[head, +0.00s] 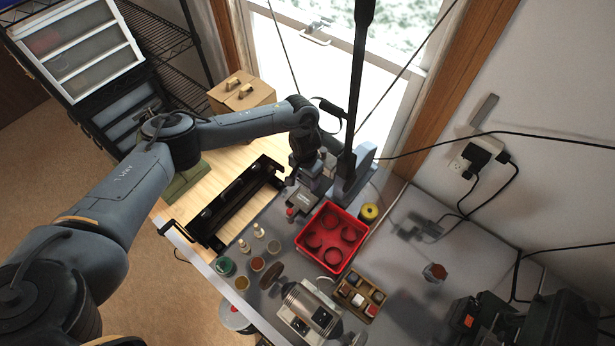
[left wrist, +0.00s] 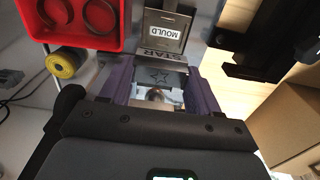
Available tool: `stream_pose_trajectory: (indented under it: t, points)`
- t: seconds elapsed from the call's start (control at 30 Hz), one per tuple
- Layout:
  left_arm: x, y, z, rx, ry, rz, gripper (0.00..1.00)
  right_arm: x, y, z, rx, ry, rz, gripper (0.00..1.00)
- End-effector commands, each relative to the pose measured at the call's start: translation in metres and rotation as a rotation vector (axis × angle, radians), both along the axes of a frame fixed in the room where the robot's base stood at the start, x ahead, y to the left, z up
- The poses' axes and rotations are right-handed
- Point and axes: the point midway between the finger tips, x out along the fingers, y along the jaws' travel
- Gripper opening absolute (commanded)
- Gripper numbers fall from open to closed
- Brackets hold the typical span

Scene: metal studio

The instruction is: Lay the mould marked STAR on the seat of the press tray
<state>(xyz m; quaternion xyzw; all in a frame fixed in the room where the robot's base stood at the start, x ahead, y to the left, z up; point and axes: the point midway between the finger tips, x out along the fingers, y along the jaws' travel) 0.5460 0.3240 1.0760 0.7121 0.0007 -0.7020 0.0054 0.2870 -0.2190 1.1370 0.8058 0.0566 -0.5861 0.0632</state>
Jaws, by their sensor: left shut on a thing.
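The mould marked STAR (left wrist: 160,42) is a grey metal piece with a white MOULD label and a star outline. It lies between the purple fingers of my left gripper (left wrist: 162,84), which is shut on it. In the head view, my left gripper (head: 310,182) is over the bench, with the grey mould (head: 301,201) below it. Part of this black frame shows in the left wrist view (left wrist: 262,66). Its seat is not clear. My right gripper is not in view.
A red tray (head: 351,262) with several dark rings stands close right of the mould, with a yellow roll (head: 369,212) beside it. Small jars (head: 257,264), a metal machine (head: 309,311) and a divided box (head: 379,298) stand in front. A cardboard box (head: 242,93) stands behind.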

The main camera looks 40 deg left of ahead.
Motion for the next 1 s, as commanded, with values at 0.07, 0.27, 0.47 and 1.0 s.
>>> stream_pose_trajectory:
  t: [0.07,0.27,0.47,1.0]
  points:
    - [0.0,0.005,0.002,0.003,0.007,0.001,0.15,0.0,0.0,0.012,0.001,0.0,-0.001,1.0]
    - [0.0,0.01,-0.005,0.008,0.011,-0.002,0.15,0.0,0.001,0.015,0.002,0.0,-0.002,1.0]
    - [0.001,0.01,-0.01,0.008,0.01,-0.003,0.15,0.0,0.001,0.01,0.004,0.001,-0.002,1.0]
    - [0.001,0.01,-0.033,0.008,0.01,-0.003,0.15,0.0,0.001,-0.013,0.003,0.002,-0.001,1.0]
